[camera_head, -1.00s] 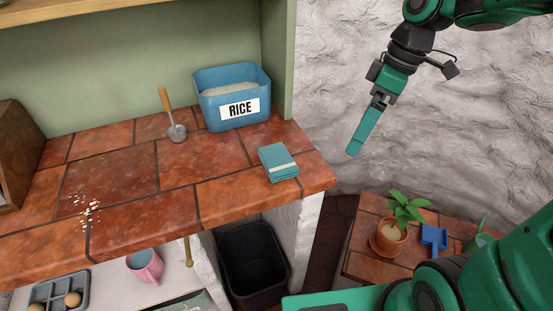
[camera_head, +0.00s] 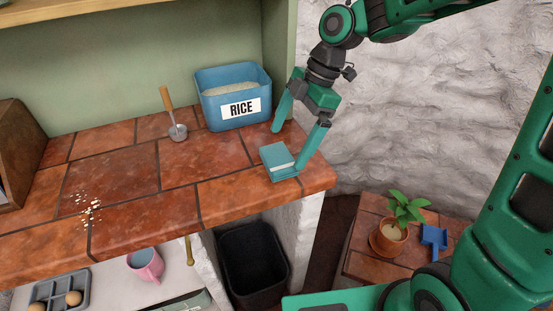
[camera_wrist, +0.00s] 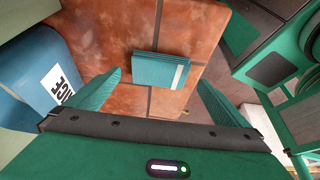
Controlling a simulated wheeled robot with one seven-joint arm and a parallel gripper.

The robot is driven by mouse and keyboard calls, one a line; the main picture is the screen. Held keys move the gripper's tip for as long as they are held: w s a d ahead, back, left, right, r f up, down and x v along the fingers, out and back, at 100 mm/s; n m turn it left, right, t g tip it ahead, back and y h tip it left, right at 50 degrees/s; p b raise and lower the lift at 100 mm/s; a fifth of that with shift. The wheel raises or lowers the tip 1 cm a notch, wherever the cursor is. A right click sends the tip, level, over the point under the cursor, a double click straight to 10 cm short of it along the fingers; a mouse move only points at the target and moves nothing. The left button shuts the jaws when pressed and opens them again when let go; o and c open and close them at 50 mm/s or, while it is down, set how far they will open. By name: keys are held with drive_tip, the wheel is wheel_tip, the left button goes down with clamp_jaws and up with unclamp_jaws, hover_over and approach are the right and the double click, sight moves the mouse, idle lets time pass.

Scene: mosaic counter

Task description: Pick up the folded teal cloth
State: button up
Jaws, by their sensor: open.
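The folded teal cloth (camera_head: 277,158) lies flat on the tiled counter near its right end, with a pale stripe across it. My gripper (camera_head: 288,147) is open above the counter at the cloth, one finger behind it and the other at its right side in the head view. In the wrist view the cloth (camera_wrist: 161,70) shows ahead of the gap between the open fingers (camera_wrist: 158,92). Nothing is between the fingers that I can see held. Whether the right finger touches the cloth I cannot tell.
A blue rice bin (camera_head: 233,97) stands close behind and left of the cloth; it also shows in the wrist view (camera_wrist: 35,80). The counter edge (camera_head: 318,190) is close on the right.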

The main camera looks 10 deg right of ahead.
sight(278, 157)
drive_tip(key=shift+a+x, duration=0.25)
drive_tip(key=shift+x, duration=2.05)
drive_tip(key=shift+r, duration=0.1)
drive_tip(key=c, duration=1.1)
drive_tip(key=shift+r, duration=0.15)
wheel_tip(278, 157, up, 4)
drive_tip(key=shift+w, duration=0.1)
drive_tip(key=s+a+r, duration=0.2)
drive_tip(key=s, duration=0.1)
drive_tip(key=s+a+r, duration=0.2)
drive_tip(key=s, duration=0.1)
drive_tip(key=s+a+r, duration=0.2)
drive_tip(key=s, duration=0.2)
drive_tip(key=shift+r, duration=0.4)
